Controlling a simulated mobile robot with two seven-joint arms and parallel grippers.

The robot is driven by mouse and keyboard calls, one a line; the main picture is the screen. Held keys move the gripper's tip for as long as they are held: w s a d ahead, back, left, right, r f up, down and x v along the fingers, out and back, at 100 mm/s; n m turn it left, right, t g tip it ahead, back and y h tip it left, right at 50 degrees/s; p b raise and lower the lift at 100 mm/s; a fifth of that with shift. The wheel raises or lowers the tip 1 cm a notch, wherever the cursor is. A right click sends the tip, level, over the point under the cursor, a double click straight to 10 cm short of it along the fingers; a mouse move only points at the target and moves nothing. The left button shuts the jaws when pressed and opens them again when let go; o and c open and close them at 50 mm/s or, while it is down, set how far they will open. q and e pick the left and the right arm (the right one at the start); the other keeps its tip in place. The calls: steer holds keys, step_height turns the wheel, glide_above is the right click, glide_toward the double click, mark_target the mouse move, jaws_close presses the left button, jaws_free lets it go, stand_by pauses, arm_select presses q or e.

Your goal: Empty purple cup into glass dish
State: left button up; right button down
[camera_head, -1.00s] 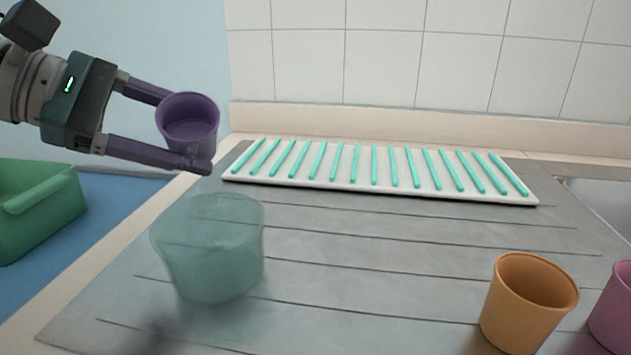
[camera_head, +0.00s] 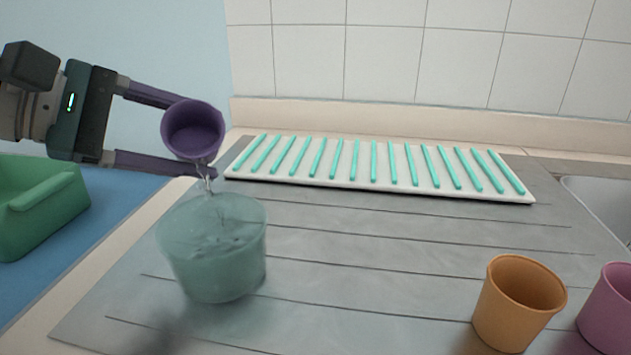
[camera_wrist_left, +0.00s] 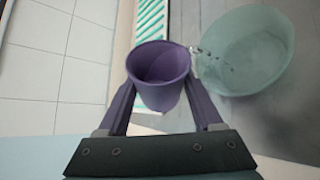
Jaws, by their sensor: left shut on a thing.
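The purple cup (camera_head: 192,130) is tilted toward the camera, above the back rim of the glass dish (camera_head: 212,255). Clear liquid runs from its lip down into the dish, where the surface is rippled. My left gripper (camera_head: 205,140) is shut on the purple cup, one finger on each side. In the left wrist view the cup (camera_wrist_left: 160,80) sits between the fingers, with the dish (camera_wrist_left: 245,55) to its right and drops between them. My right gripper is not in view.
A white rack with teal bars (camera_head: 380,180) lies behind on the grey ribbed mat (camera_head: 400,240). An orange cup (camera_head: 520,305) and a pink cup (camera_head: 610,305) stand at the front right. A green bin (camera_head: 40,205) is at the left.

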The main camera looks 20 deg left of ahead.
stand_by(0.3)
arm_select(q)
steer(key=shift+r+m+t+y+p, duration=0.15)
steer(key=shift+m+t+y+p, duration=0.15)
steer(key=shift+m+p, duration=0.25)
steer(key=shift+r, duration=0.1)
stand_by(0.3)
steer(key=shift+s+d+p, duration=0.1)
steer(key=shift+p, duration=0.2)
steer(key=shift+f+m+t, duration=0.2)
steer(key=shift+m+t, duration=0.15)
steer(key=shift+t, duration=0.05)
steer(key=shift+f+m+y, duration=0.2)
steer(key=shift+m+y, duration=0.1)
steer(key=shift+y, duration=0.1)
steer(key=shift+s+d+r+t, duration=0.1)
steer(key=shift+s+d+t, duration=0.1)
steer(key=shift+t, duration=0.1)
steer(key=shift+s+d+p, duration=0.1)
steer(key=shift+d+p, duration=0.05)
steer(key=shift+p, duration=0.3)
